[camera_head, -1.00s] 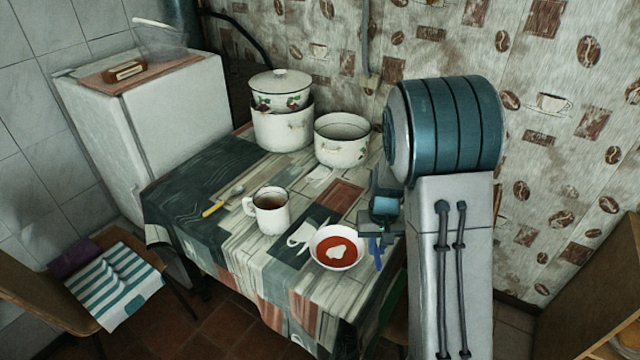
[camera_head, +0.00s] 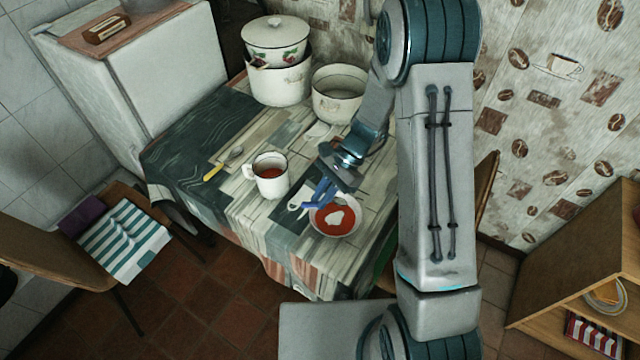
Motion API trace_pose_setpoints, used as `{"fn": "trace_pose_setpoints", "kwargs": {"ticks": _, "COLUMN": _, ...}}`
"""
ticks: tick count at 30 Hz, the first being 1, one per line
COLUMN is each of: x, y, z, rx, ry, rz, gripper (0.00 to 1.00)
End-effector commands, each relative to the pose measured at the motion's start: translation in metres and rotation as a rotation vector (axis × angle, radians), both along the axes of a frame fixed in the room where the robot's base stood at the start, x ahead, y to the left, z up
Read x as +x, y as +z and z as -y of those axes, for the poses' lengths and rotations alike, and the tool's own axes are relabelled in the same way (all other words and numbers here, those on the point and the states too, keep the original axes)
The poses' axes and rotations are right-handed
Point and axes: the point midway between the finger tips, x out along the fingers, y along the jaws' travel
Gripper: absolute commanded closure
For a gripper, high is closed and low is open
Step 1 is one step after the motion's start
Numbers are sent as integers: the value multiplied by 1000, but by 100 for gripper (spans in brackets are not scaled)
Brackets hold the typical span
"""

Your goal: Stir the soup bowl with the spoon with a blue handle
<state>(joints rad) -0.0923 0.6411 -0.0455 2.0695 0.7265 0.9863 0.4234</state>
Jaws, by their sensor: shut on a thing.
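The white soup bowl (camera_head: 354,229) holds red soup with a white dollop and stands near the table's front edge. My gripper (camera_head: 325,187) is just above the bowl's back left rim, shut on the spoon with a blue handle (camera_head: 318,193). The blue handle shows at the jaws, over the bowl's rear edge. The spoon's far end is too small to make out, so I cannot tell whether it touches the soup.
A white mug (camera_head: 270,181) with dark red liquid stands left of the bowl. A yellow-handled spoon (camera_head: 214,172) lies further left. An open pot (camera_head: 338,105) and a lidded, stacked pot (camera_head: 279,85) stand behind.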

Motion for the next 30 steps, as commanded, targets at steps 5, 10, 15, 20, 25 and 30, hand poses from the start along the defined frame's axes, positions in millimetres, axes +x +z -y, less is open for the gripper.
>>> {"fn": "trace_pose_setpoints", "kwargs": {"ticks": 5, "x": -1, "y": 0, "z": -5, "rx": 17, "ry": -26, "rz": -12, "gripper": 100}}
{"fn": "trace_pose_setpoints", "kwargs": {"ticks": 10, "x": -1, "y": -8, "z": -5, "rx": 16, "ry": -25, "rz": -11, "gripper": 100}}
{"fn": "trace_pose_setpoints", "kwargs": {"ticks": 15, "x": -1, "y": -21, "z": -4, "rx": 15, "ry": -25, "rz": -10, "gripper": 100}}
{"fn": "trace_pose_setpoints", "kwargs": {"ticks": 20, "x": -1, "y": -34, "z": -4, "rx": 15, "ry": -24, "rz": -9, "gripper": 100}}
{"fn": "trace_pose_setpoints", "kwargs": {"ticks": 25, "x": -1, "y": -48, "z": -4, "rx": 15, "ry": -23, "rz": -8, "gripper": 100}}
{"fn": "trace_pose_setpoints", "kwargs": {"ticks": 30, "x": -1, "y": -61, "z": -4, "rx": 16, "ry": -23, "rz": -9, "gripper": 100}}
